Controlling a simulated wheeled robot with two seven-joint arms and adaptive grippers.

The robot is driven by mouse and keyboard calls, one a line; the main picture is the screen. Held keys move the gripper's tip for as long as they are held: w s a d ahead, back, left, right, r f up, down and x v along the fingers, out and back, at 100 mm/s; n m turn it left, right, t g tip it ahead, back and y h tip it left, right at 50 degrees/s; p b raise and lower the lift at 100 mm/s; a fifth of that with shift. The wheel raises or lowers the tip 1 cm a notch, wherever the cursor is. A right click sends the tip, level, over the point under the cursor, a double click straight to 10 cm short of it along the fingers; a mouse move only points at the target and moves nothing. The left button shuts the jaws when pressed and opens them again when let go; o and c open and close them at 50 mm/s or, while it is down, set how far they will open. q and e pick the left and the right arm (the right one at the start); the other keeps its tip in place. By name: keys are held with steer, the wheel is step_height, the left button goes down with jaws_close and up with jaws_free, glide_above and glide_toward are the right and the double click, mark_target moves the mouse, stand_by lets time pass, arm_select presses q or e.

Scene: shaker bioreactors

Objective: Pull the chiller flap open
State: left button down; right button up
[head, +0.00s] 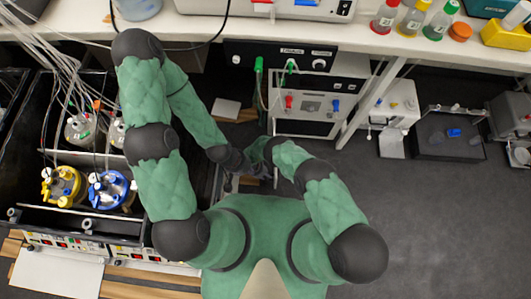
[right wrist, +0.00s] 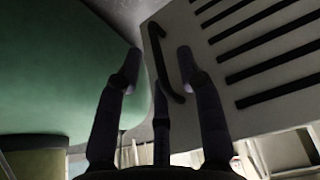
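A pale panel with dark slots (right wrist: 188,28), which looks like the chiller flap, shows in the right wrist view. A dark bent handle (right wrist: 160,55) runs along its left side. My right gripper (right wrist: 158,63) is open, with its fingertips spread on either side of the handle; I cannot tell if they touch it. In the head view the chiller appears to be the pale unit (head: 318,84) under the bench, its slotted flap not clearly visible. My left gripper (head: 236,180) hangs low left of the unit, small and dark; its opening is unclear. My right gripper is mostly hidden by my arm there.
The white bench (head: 210,22) with bottles spans the back. A black-framed bioreactor shaker (head: 70,218) with tubing stands close at left. A bench leg (head: 372,100) is right of the unit. Open dark floor (head: 440,220) lies at right.

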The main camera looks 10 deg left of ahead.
steer(key=shift+w+a+r, duration=0.2)
steer(key=shift+w+r, duration=0.15)
steer(key=shift+w, duration=0.4)
step_height(320, 180, up, 9)
steer(key=s, duration=0.1)
steer(key=shift+s+d+r, duration=0.15)
steer(key=shift+s+d, duration=0.05)
steer(key=shift+s, duration=0.05)
stand_by(0.4)
